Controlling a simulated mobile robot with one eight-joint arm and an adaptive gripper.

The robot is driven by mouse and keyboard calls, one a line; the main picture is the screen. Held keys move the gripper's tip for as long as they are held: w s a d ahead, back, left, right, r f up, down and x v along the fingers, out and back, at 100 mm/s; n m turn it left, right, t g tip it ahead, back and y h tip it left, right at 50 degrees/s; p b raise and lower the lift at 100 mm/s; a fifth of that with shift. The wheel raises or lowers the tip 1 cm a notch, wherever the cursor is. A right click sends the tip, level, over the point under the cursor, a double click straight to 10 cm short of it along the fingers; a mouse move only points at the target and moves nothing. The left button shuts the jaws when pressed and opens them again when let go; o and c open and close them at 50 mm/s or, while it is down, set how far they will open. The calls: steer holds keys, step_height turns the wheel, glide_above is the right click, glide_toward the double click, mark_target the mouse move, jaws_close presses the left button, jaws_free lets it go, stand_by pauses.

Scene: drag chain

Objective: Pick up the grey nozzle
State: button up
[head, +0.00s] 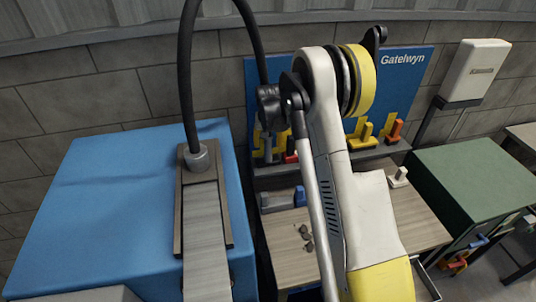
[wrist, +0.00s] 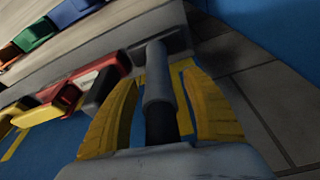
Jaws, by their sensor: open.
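In the wrist view, my gripper (wrist: 161,77) is open, with one yellow finger on each side of a grey, tube-shaped piece that I take for the grey nozzle (wrist: 158,85). Its lower part is black and runs down towards my gripper's palm. A gap shows between the nozzle and each finger. The nozzle's far end lies near a dark ledge. In the head view, my arm covers much of the bench, and I cannot clearly make out my fingers or this nozzle.
A red piece (wrist: 98,75) and a dark grey piece (wrist: 99,93) sit close left of my fingers. A blue board (head: 412,72) with yellow holders stands behind the wooden bench (head: 415,215). A blue block (head: 100,200) stands left, a green cabinet (head: 470,180) right.

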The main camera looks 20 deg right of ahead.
steer(key=shift+c, duration=0.2)
jaws_close()
steer(key=shift+r, duration=0.15)
steer(key=shift+s+r, duration=0.15)
steer(key=shift+r, duration=0.1)
step_height(320, 180, up, 6)
steer(key=shift+r, duration=0.25)
steer(key=s+a, duration=0.2)
steer(key=s, duration=0.7)
steer(key=s+a+b, duration=0.1)
steer(key=s+a, duration=0.1)
steer(key=s, duration=0.8)
steer(key=shift+s, duration=0.2)
steer(key=shift+f, duration=0.1)
